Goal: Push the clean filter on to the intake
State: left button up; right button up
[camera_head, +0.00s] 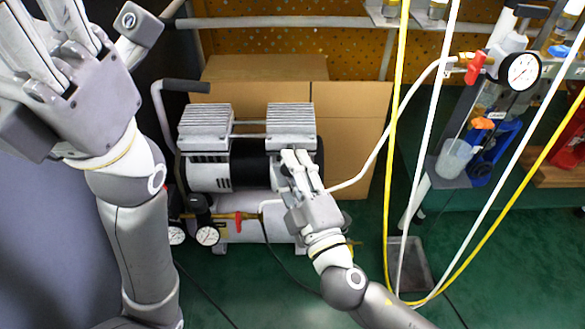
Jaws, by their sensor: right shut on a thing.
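The compressor (208,178) stands on the floor in the middle, with two ribbed grey heads and a dark motor between them. My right gripper (297,158) is at the front of its right head (291,118), with its fingers close together. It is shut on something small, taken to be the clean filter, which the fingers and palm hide. The intake is also hidden behind this gripper, so I cannot tell whether filter and intake touch. My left gripper (48,25) is raised at the upper left, away from the compressor. Its fingertips are cut off by the frame edge.
A cardboard box (355,125) stands behind the compressor. Pressure gauges (207,235) and a red-handled valve (238,222) sit at its front. White and yellow hoses (394,150) hang to the right, near a stand with a gauge (523,71). Green floor (500,270) is open at right.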

jog(key=shift+w, duration=0.6)
jog(key=o, duration=0.9)
jog(key=v, duration=1.2)
